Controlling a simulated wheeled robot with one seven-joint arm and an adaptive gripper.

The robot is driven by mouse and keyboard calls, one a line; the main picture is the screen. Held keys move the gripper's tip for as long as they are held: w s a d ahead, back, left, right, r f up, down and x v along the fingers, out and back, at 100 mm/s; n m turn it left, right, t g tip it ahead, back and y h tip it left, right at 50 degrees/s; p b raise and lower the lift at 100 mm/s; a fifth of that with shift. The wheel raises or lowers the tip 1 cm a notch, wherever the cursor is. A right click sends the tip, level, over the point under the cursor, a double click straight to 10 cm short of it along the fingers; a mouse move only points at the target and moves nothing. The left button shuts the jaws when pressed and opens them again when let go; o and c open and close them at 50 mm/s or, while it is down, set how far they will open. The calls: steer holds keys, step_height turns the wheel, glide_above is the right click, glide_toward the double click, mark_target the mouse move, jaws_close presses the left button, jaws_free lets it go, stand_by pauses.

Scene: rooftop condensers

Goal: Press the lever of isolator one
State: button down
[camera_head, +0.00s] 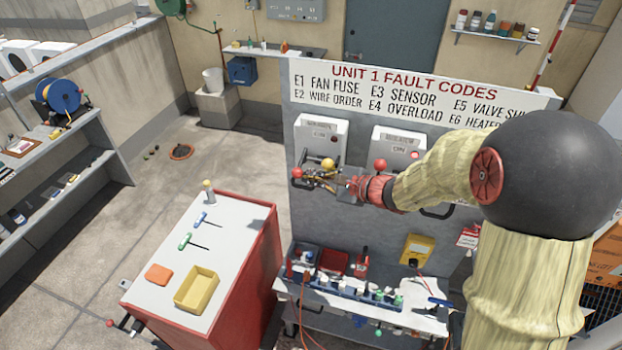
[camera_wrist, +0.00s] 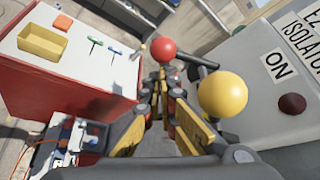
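A grey isolator box (camera_head: 320,137) is on the left of the panel; its small lettering is unreadable in the head view. A yellow ball (camera_head: 328,164) and a red ball (camera_head: 297,172) are at its lower edge. In the wrist view, the yellow ball (camera_wrist: 222,95) is close, right of my fingers. The red ball (camera_wrist: 163,50) shows just beyond the fingertips; contact cannot be told. My gripper (camera_wrist: 165,82) has its fingertips drawn together, with nothing seen held. In the head view, my gripper (camera_head: 318,178) is below the box, its fingers partly hidden.
A second isolator box (camera_head: 400,146) marked ON, with a red ball (camera_head: 380,165), is to the right, close to my arm. A bench (camera_head: 415,320) with tools is below. A red cabinet (camera_head: 262,240) with a yellow tray (camera_head: 197,290) stands left. The floor beyond is mostly clear.

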steer(key=v, duration=1.2)
steer(key=w+f+n+p, duration=0.1)
steer(key=f+p, duration=0.1)
steer(key=w+a+f+n+t+p, duration=0.1)
steer(key=f+p, duration=0.1)
steer(key=shift+w, duration=0.25)
stand_by(0.3)
